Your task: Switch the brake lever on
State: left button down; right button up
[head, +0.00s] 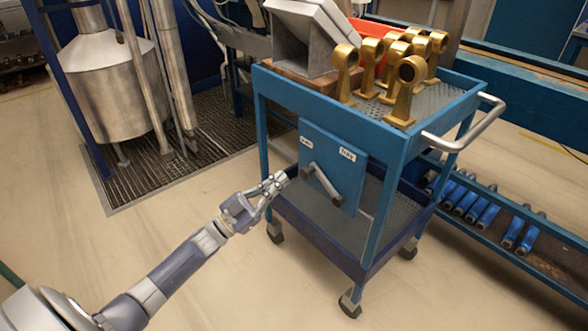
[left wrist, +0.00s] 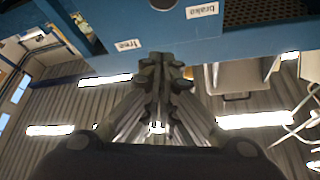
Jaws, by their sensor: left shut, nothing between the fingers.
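The brake lever (head: 322,185) is a short grey bar on a blue panel (head: 344,172) on the cart's side. In the head view it slants down to the right from its upper left end. Two white labels sit above it, too small to read surely there. In the left wrist view they read "free" (left wrist: 128,45) and "brake" (left wrist: 202,10). My left gripper (head: 280,181) is shut and empty, left of the lever and apart from it in the picture. Its closed fingers (left wrist: 160,75) also show in the left wrist view, where I cannot make out the lever. My right gripper is out of view.
The blue cart (head: 385,215) stands on casters and carries several brass parts (head: 404,90) and a grey angled block (head: 305,38). A push handle (head: 478,125) juts out right. A metal tank (head: 108,85) stands back left. The floor in front is clear.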

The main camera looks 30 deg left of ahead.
pick_arm(q)
jog(key=shift+v, duration=1.55)
